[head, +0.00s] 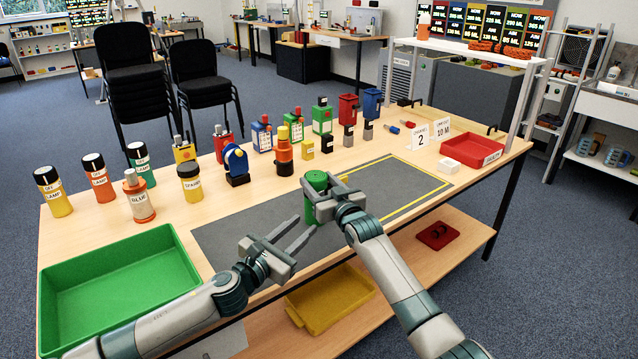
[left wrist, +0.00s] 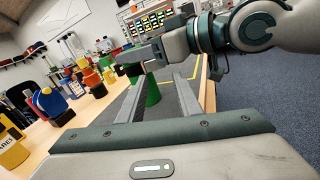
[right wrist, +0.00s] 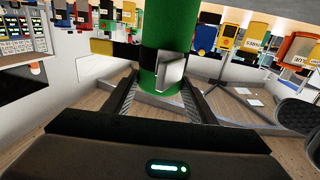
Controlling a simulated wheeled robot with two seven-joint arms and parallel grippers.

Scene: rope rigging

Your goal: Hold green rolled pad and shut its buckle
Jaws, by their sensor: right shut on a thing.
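The green rolled pad (head: 314,192) stands upright above the dark grey mat (head: 225,235), with a darker green round top. My right gripper (head: 326,197) is shut on it from the right. In the right wrist view, the pad (right wrist: 168,25) rises between the fingers. A black strap (right wrist: 128,50) with a yellow end (right wrist: 102,47) sticks out to the left, and a grey buckle (right wrist: 171,72) faces the camera. Whether the buckle is shut, I cannot tell. My left gripper (head: 304,223) is open and empty, its fingers pointing toward the pad; the left wrist view shows the pad (left wrist: 152,91) beyond them.
A green tray (head: 115,285) is at the table's front left, and a red tray (head: 472,150) at the right. Labelled cylinders (head: 140,205) and several coloured bottles and boxes line the back. The yellow-outlined mat area (head: 405,182) right of the pad is clear.

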